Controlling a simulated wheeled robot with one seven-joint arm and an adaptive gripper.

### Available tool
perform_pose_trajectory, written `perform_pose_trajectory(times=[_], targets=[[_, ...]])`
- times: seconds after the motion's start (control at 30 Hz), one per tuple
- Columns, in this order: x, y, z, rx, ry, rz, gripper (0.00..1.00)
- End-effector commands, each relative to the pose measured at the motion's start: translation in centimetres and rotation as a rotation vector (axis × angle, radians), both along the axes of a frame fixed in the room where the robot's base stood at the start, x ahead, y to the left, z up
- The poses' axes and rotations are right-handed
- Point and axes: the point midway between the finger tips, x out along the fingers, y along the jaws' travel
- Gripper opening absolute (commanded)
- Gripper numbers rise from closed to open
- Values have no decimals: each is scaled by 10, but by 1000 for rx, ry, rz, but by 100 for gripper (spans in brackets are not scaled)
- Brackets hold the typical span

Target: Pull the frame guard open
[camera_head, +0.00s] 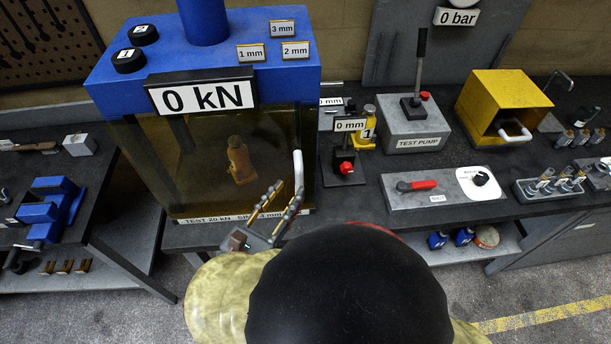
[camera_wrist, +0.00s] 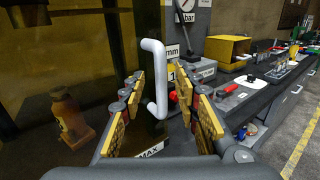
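The frame guard (camera_head: 190,175) is a tinted see-through panel across the front of the blue press frame (camera_head: 100,80). Its white bent handle (camera_head: 298,172) stands upright at the guard's right edge. In the wrist view the handle (camera_wrist: 155,75) shows between my two finger pads, with space on both sides. My gripper (camera_head: 288,196) is open in front of the handle; its open fingers (camera_wrist: 163,95) also show in the wrist view. I cannot tell how far the handle reaches in between the pads. My arm hides the floor and bench edge below.
Behind the guard stands a brass-coloured bottle jack (camera_head: 240,160). Right of the guard, the bench holds a 0 mm gauge stand (camera_head: 348,160), a grey test pump (camera_head: 412,125), a red-handled valve block (camera_head: 420,190) and a yellow box (camera_head: 490,100).

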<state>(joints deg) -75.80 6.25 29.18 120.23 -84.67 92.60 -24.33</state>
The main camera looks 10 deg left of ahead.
Motion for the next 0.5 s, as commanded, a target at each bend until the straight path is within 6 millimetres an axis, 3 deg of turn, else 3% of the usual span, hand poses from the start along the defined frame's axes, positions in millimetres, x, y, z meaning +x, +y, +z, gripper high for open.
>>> perform_pose_trajectory(times=[0.3,0.5], targets=[[44,-18,-2,3,2,-5,32],[57,-22,-1,3,1,-3,32]])
